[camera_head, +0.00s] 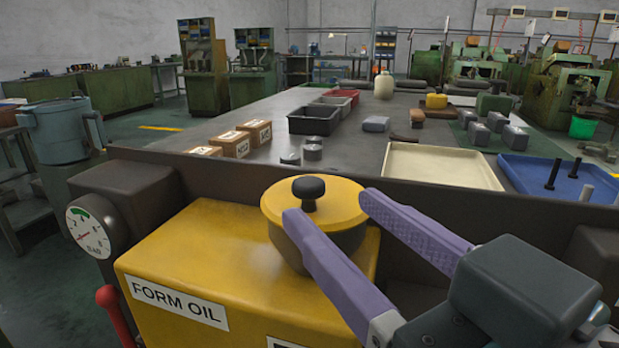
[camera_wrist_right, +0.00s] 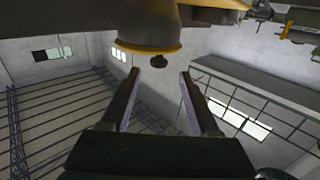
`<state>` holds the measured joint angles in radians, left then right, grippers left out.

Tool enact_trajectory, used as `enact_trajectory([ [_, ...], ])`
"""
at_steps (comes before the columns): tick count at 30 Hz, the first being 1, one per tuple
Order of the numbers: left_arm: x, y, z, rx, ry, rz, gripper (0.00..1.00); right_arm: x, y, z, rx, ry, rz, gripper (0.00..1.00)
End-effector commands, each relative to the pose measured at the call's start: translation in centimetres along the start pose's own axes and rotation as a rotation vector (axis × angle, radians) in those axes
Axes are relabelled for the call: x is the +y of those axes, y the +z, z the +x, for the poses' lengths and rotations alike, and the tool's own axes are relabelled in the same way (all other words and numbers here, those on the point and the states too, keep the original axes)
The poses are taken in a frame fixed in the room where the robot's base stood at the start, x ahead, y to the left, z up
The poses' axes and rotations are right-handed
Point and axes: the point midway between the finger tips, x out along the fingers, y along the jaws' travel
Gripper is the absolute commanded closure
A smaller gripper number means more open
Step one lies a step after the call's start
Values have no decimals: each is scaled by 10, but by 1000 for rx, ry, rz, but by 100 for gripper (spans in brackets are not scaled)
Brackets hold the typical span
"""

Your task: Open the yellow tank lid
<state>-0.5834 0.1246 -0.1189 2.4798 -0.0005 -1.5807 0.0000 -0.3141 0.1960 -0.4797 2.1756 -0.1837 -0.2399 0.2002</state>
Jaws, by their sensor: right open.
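The yellow tank (camera_head: 190,265) stands in front, labelled FORM OIL. Its round yellow lid (camera_head: 340,203) sits level on the tank's neck, with a dark knob (camera_head: 308,188) on top. The lid (camera_wrist_right: 140,46) and knob (camera_wrist_right: 158,62) also show upside down in the right wrist view. My right gripper (camera_head: 328,204) is open and empty, its purple fingers spread. One fingertip overlaps the lid below the knob, and the other is at the lid's right edge. In the right wrist view, the knob is just beyond the gap between the fingertips. Contact cannot be told. My left gripper is not in view.
A pressure gauge (camera_head: 88,232) and a red lever (camera_head: 113,312) are at the tank's left. Behind is a dark table (camera_head: 345,150) with cardboard boxes (camera_head: 236,142), a cream tray (camera_head: 440,167) and a blue tray (camera_head: 550,178). The table's raised front edge is close behind the lid.

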Motion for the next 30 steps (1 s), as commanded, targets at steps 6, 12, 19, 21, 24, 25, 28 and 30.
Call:
enact_trajectory([
  [6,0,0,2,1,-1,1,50,0,-1,40,2,0,0,38],
  [12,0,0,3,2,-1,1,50,0,0,60,-1,0,0,38],
  [19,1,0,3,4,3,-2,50,0,0,64,-2,-1,1,38],
  [21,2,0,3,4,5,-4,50,0,0,64,-2,-1,1,38],
  [24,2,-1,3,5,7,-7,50,0,0,64,-2,0,0,45],
  [25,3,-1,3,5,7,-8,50,0,0,64,-2,0,0,48],
  [28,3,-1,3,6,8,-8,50,0,0,64,-2,0,0,59],
  [30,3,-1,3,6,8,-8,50,0,0,64,-2,0,0,67],
])
